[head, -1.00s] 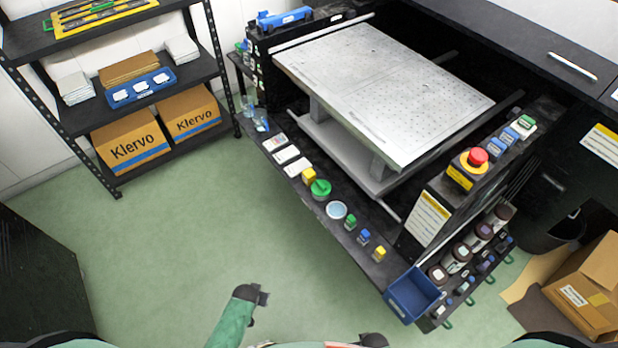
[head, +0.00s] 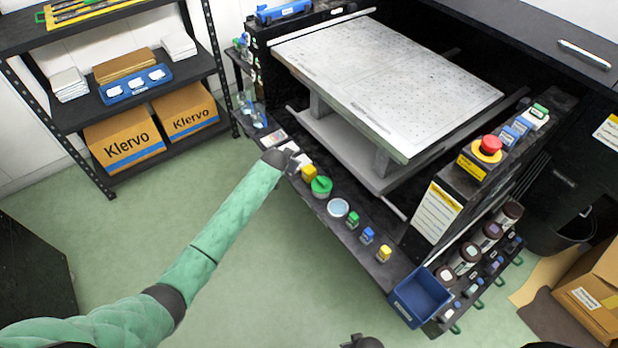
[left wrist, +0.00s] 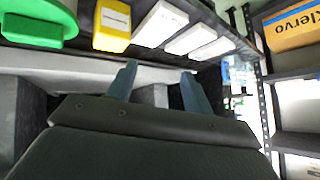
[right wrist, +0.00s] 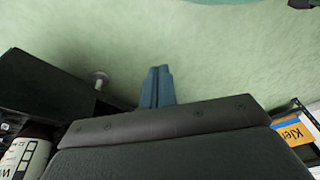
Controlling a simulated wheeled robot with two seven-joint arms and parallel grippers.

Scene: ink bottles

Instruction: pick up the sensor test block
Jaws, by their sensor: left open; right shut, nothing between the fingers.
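I cannot tell which small block is the sensor test block. On the machine's front ledge, a yellow block (head: 309,173) stands beside a green-lidded round jar (head: 321,187). White labelled blocks lie left of it; one (head: 275,138) shows past my gripper, others are partly covered. My left gripper (head: 286,153) is over the ledge at these white blocks. In the left wrist view its fingers (left wrist: 159,68) are apart and empty, with the yellow block (left wrist: 113,26) and a white block (left wrist: 160,23) ahead. My right gripper (right wrist: 160,68) is shut and empty, above the floor.
Farther along the ledge are a round dish (head: 338,208), a green block (head: 353,220), a blue block (head: 367,236) and another yellow block (head: 384,254). A blue bin (head: 421,297) hangs at the corner. A shelf rack (head: 125,85) stands left. The green floor (head: 260,270) is clear.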

